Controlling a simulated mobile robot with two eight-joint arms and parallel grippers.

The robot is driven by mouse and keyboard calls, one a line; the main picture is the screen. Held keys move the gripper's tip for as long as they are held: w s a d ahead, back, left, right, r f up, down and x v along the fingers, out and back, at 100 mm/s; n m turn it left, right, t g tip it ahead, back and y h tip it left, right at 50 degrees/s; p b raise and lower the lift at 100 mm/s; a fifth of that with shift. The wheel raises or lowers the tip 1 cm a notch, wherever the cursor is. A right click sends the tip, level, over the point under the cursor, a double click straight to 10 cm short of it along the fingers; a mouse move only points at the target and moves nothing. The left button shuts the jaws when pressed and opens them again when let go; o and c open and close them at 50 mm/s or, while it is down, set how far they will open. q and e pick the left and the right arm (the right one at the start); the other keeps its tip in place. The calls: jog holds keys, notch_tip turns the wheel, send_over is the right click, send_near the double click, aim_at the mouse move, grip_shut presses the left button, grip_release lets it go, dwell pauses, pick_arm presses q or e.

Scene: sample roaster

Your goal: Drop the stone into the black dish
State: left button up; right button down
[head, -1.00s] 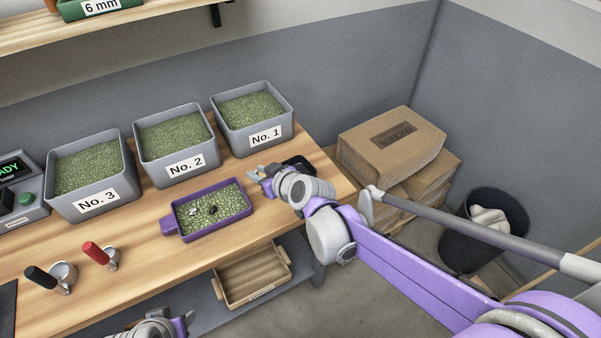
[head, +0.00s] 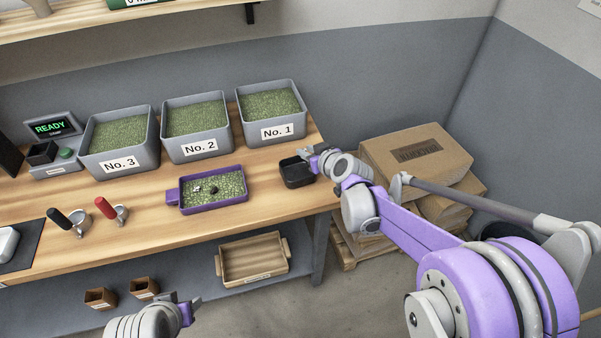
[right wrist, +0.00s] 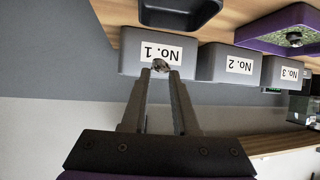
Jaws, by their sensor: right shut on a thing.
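The black dish (head: 297,173) stands on the wooden table right of the purple tray. The stone is too small to make out in the head view. My left gripper (head: 184,304) is low in front of the table; its opening is unclear.
The purple tray (head: 216,208) holds green beans, with a white and a dark bit on top. Grey bins No. 1 (head: 273,132), No. 2 (head: 200,148) and No. 3 (head: 120,164) line the back. Boxes (head: 415,152) stand beyond the table's right end.

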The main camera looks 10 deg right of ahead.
notch_tip(320, 180, down, 6)
jog(key=b, duration=0.3)
jog(key=shift+b, duration=0.4)
pick_arm(q)
jog(key=f, duration=0.1)
jog(key=s+f, duration=0.1)
jog(key=f, duration=0.2)
jog(key=shift+s+f, duration=0.25)
jog(key=shift+f, duration=0.1)
pick_arm(e)
jog(key=shift+w, duration=0.1)
jog(key=c, duration=0.6)
grip_release()
jog(key=shift+d, duration=0.1)
pick_arm(q)
jog(key=shift+w+r+p, duration=0.1)
jog(key=shift+r+p, duration=0.35)
jog(key=shift+r, duration=0.05)
pick_arm(e)
jog(key=v, duration=1.1)
